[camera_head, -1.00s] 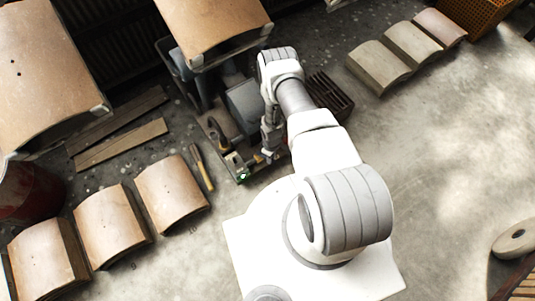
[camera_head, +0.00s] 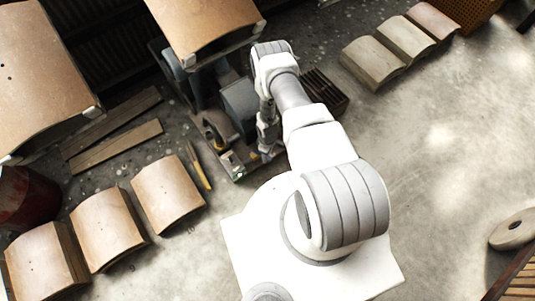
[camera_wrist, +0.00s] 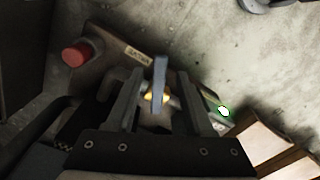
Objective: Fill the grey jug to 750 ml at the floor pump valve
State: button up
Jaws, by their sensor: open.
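My gripper (camera_wrist: 157,105) is open, its two fingers on either side of a valve lever (camera_wrist: 160,80), a flat blue-grey bar above a brass fitting (camera_wrist: 152,98). Whether a finger touches the lever I cannot tell. A label reading like "VALVE" (camera_wrist: 139,55) is on the plate beside it. In the head view my gripper (camera_head: 266,152) points down at the front of the floor pump unit (camera_head: 235,165), partly hidden by my arm. I cannot make out the grey jug for certain in either view.
A red knob (camera_wrist: 76,54) and a small green-lit display (camera_wrist: 223,111) flank the valve. A dark slatted crate (camera_head: 325,92) stands right of the pump. A yellow-handled tool (camera_head: 198,166) and curved tan blocks (camera_head: 167,194) lie left.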

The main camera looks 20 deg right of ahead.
notch_tip(320, 180, up, 17)
jog(key=p, duration=0.6)
jog(key=shift+f, duration=0.15)
dwell(6.5)
